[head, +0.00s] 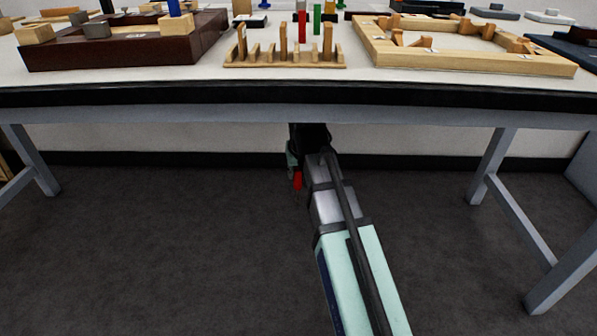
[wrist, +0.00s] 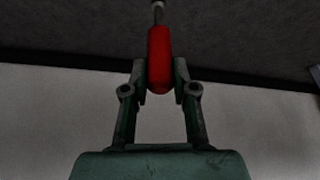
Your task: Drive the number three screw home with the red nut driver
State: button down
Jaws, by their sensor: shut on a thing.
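My gripper (wrist: 160,72) is shut on the red nut driver (wrist: 158,50). In the wrist view its red handle is between the two fingers, and a thin metal shaft runs from it to the top edge of the frame. In the head view the red handle (head: 298,180) shows beside my gripper (head: 293,160), lower than the tabletop, with the dark floor behind. The driver's tip is not in view. I cannot make out the number three screw in either view.
The white table (head: 120,77) has a dark front edge above my gripper. On it are a dark brown box (head: 125,55), a slotted wooden rack (head: 285,62) and a light wooden frame tray (head: 470,60). Red and green upright pieces stand behind the rack. Grey table legs (head: 490,165) flank open floor.

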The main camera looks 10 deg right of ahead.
jog(key=shift+w+r+p, duration=0.15)
jog(key=shift+w+p, duration=0.6)
jog(key=shift+w+r+p, duration=0.15)
jog(key=shift+w+p, duration=0.55)
jog(key=shift+p, duration=0.05)
jog(key=shift+w+r+p, duration=0.1)
jog(key=shift+w+p, duration=0.65)
jog(key=shift+p, duration=0.45)
jog(key=shift+w+p, duration=0.4)
jog(key=shift+p, duration=0.55)
jog(key=shift+r+p, duration=0.15)
jog(key=shift+p, duration=0.85)
